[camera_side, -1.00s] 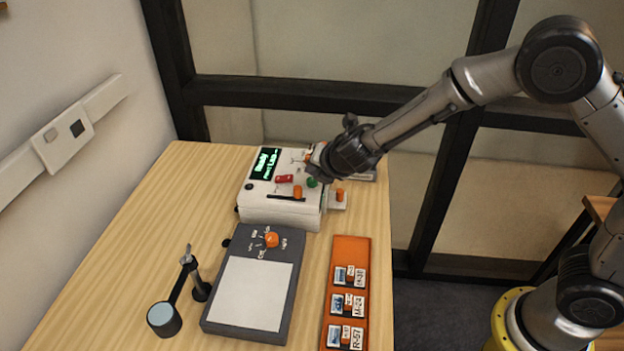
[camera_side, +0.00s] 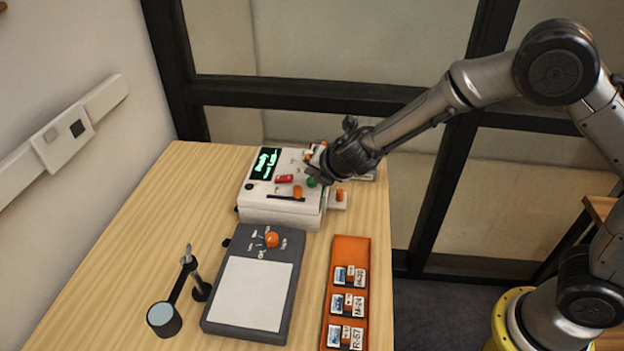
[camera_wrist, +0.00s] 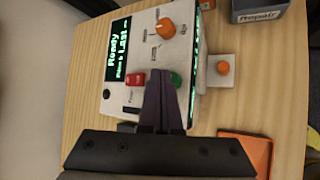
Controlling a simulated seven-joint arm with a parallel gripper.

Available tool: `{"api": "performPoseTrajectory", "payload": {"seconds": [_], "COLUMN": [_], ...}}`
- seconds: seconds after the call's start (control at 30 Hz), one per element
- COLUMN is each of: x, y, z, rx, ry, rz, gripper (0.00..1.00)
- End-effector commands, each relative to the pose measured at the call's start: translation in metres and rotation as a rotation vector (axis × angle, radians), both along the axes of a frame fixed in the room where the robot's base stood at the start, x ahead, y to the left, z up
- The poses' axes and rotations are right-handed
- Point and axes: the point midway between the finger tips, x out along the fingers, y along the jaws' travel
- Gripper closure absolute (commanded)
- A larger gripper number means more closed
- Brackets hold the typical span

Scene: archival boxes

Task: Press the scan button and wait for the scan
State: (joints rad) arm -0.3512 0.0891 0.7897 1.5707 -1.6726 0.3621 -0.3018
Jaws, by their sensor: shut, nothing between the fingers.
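A white scanner box (camera_side: 278,212) stands at the back of the table, its dark display (camera_side: 264,164) lit with green text that reads "Ready" on top. On its top panel are a red button (camera_side: 284,178) and a green button (camera_side: 311,182); in the wrist view they are the red button (camera_wrist: 134,79) and the green button (camera_wrist: 176,79). My gripper (camera_wrist: 163,86) is shut and empty, pointing down at the panel between the two, close beside the green one and partly covering it. I cannot tell whether the fingertips touch anything.
An orange knob (camera_wrist: 166,28) sits on the panel beyond my fingertips. A grey pad with a white plate (camera_side: 252,294), an orange tray (camera_side: 350,252) with several labelled pieces, and a jointed stand (camera_side: 164,318) are in front. A grey box marked "Repair" (camera_wrist: 258,15) is behind.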

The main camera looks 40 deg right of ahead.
Motion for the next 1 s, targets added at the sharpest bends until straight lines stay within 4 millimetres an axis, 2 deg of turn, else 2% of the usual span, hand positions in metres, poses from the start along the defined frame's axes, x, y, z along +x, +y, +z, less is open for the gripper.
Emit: {"api": "performPoseTrajectory", "payload": {"seconds": [1.0], "x": [0.0001], "y": [0.0], "z": [-0.0092], "rx": [0.0], "ry": [0.0], "rz": [0.0], "gripper": [1.0]}}
